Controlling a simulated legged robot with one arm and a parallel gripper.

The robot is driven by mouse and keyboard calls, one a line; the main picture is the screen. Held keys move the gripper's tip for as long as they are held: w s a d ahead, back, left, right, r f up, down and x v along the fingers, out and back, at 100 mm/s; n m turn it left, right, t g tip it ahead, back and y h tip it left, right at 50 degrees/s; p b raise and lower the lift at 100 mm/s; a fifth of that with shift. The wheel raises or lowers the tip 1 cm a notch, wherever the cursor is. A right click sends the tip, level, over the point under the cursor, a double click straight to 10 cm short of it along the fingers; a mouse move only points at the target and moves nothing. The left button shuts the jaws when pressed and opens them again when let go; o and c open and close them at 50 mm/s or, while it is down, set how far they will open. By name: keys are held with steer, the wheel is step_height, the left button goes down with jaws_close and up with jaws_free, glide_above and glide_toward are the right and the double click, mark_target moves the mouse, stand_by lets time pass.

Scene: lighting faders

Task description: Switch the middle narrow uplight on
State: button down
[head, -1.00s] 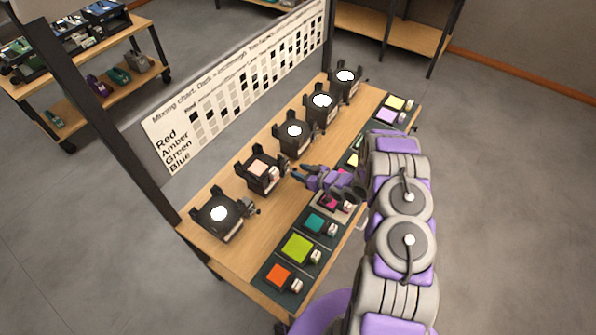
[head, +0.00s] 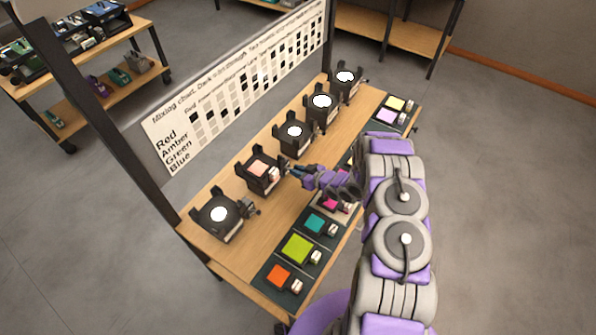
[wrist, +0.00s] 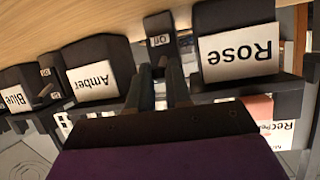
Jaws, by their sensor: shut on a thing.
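A row of black uplights stands on the wooden bench. The second from the near end (head: 252,182) has a dull pink face, while the others show bright white faces. My gripper (head: 290,168) is at the right side of the pink-faced uplight. In the wrist view a housing labelled Rose (wrist: 240,52) is at right, with a small switch block labelled Off (wrist: 160,40) beside it. The fingers of my gripper (wrist: 160,78) are together at this switch, shut on it. The fingertips partly hide its lower part. I cannot tell which uplights are narrow.
Housings labelled Amber (wrist: 90,80) and Blue (wrist: 14,97) stand left in the wrist view. Faders with coloured squares, such as the lime one (head: 298,248), line the bench's front edge below my arm. A mixing chart (head: 225,100) stands behind the uplights.

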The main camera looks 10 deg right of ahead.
steer(key=shift+r, duration=0.1)
steer(key=shift+a+r+g+h+p, duration=0.1)
steer(key=shift+r+g+h+p, duration=0.2)
steer(key=shift+g+h+p, duration=0.15)
steer(key=shift+w+g+p, duration=0.15)
steer(key=shift+g+p, duration=0.1)
steer(key=shift+p, duration=0.05)
steer(key=shift+h, duration=0.25)
steer(key=c, duration=1.1)
jaws_free()
steer(key=shift+o, duration=0.2)
steer(key=v, duration=1.7)
steer(key=shift+p, duration=0.45)
